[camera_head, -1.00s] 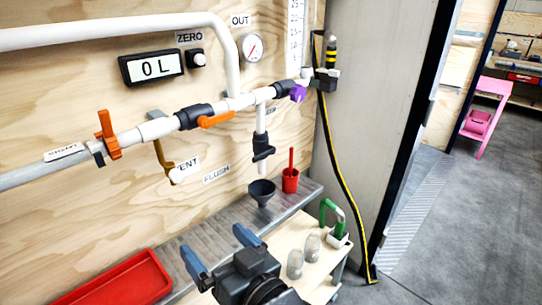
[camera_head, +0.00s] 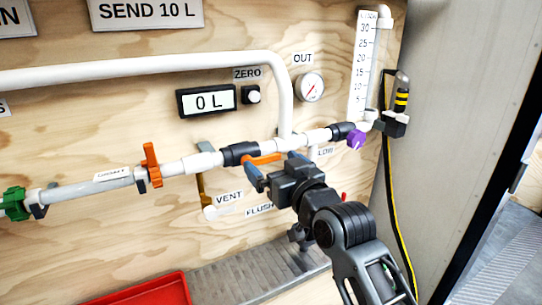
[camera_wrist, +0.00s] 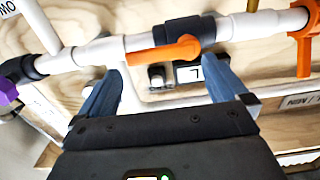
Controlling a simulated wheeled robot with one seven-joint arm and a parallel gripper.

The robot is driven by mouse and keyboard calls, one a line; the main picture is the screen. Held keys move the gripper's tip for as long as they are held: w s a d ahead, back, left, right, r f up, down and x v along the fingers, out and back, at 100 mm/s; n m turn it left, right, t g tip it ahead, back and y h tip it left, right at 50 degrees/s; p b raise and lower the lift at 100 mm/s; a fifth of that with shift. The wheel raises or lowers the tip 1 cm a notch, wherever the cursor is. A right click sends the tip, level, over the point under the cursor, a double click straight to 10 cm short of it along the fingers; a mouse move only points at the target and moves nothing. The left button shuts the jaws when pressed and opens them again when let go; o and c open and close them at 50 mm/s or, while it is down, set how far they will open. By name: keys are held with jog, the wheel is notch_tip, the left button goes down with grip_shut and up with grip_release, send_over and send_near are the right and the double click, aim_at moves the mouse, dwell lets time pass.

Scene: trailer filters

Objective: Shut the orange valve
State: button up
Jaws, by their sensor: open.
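An orange lever handle (camera_head: 265,160) sits on a black valve body (camera_head: 240,153) in the white pipe on the plywood wall. The lever lies along the pipe. The wrist view shows the same lever (camera_wrist: 165,50) upside down, just beyond my fingers and level with the gap between them. My gripper (camera_head: 272,168) is open with blue fingers, close in front of the lever; I cannot tell whether it touches. The wrist view shows nothing between its fingers (camera_wrist: 162,85). A second orange fitting (camera_head: 151,165), with an upright handle, is further left on the pipe.
A purple valve (camera_head: 356,140) is right on the pipe, a green one (camera_head: 15,203) far left. A yellow-brown vent lever (camera_head: 205,190) hangs below. A 0 L display (camera_head: 207,100) and a gauge (camera_head: 310,87) are above. A red tray (camera_head: 150,290) lies below.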

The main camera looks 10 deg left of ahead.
aim_at(265, 158)
jog(key=shift+x, duration=1.6)
jog(key=c, duration=1.1)
jog(key=shift+f, duration=0.1)
jog(key=shift+c, duration=0.2)
